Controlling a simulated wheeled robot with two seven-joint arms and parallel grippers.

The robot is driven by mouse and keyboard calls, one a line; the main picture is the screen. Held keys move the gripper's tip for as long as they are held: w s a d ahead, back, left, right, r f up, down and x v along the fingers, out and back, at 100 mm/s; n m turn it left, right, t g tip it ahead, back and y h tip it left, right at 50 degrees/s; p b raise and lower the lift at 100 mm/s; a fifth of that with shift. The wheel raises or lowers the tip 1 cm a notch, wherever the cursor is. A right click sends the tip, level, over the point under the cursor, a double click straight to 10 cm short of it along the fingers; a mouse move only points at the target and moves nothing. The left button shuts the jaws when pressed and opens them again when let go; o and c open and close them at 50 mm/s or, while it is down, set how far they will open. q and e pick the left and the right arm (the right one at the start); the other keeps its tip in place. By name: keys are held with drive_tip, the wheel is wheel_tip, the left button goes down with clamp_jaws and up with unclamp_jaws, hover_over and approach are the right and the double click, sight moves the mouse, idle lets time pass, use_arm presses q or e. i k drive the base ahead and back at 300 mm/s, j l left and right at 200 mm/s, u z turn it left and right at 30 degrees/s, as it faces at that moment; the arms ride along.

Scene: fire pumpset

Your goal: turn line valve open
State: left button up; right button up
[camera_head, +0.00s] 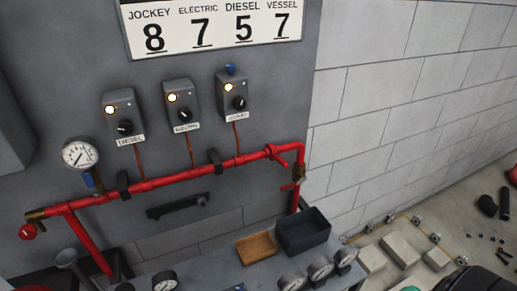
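A red pipe line (180,176) runs along the grey panel, rising to the right and then turning down. A red valve-like fitting (280,153) sits near its upper right corner. A small red handle (290,187) crosses the vertical pipe just below a brass fitting (299,173). A red round knob or wheel (27,231) is at the far left end. I cannot tell which of these is the line valve, nor whether it is open or shut. Neither of my grippers is in view.
Three grey switch boxes (181,103) are above the pipe, each with a lit lamp and black knob. A pressure gauge (80,154) is at left. A dark tray (303,232) and a wooden tray (256,247) stand below, with several gauges (320,268) in front. Pale blocks (403,250) are at right.

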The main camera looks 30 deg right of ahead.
sight(285, 186)
drive_tip(key=k+z, duration=0.1)
drive_tip(key=z, duration=1.05)
